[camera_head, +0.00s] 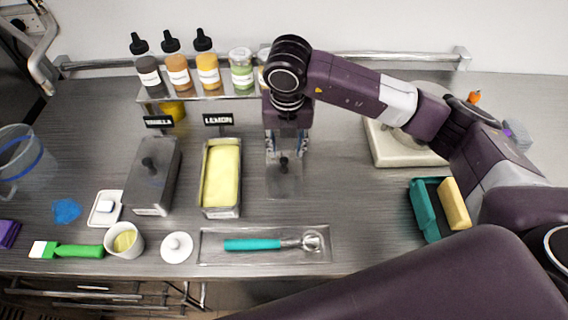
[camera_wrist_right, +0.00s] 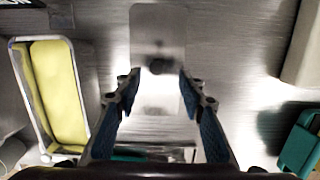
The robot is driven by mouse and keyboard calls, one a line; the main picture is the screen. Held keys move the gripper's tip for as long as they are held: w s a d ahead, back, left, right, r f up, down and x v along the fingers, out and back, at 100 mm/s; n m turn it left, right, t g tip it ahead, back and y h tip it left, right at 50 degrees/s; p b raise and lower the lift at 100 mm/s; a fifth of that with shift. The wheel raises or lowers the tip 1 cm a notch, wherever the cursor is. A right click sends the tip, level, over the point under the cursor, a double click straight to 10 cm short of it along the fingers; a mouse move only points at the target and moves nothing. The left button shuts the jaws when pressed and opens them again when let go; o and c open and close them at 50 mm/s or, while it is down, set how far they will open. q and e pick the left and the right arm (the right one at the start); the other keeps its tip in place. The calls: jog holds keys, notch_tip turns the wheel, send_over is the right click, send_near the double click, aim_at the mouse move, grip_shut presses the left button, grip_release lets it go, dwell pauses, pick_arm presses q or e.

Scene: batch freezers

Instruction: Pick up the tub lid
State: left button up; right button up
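The metal tub lid (camera_head: 283,187) lies flat on the steel counter, right of the open lemon tub (camera_head: 221,178). Its dark knob (camera_head: 284,162) stands up from it. My right gripper (camera_head: 287,152) points down above the lid's far part. In the right wrist view the lid (camera_wrist_right: 158,25) is a pale plate, and its knob (camera_wrist_right: 160,65) appears between the two fingertips (camera_wrist_right: 160,82). The fingers are spread and hold nothing; I cannot tell the exact height gap. The gripper hides the lid's far part in the head view. My left gripper is not in view.
A covered vanilla tub (camera_head: 152,178) stands left of the lemon tub. A tray (camera_head: 264,259) with a teal scoop lies in front. A bottle rack (camera_head: 205,96) stands behind; a teal holder (camera_head: 424,210) and a pale base (camera_head: 395,158) are at right.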

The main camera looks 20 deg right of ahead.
aim_at(284, 159)
jog(key=f, duration=0.1)
jog(key=f+p, duration=0.2)
jog(key=shift+w+a+f, duration=0.2)
jog(key=shift+w+f, duration=0.1)
jog(key=shift+f, duration=0.5)
jog(key=shift+w, duration=0.1)
grip_shut()
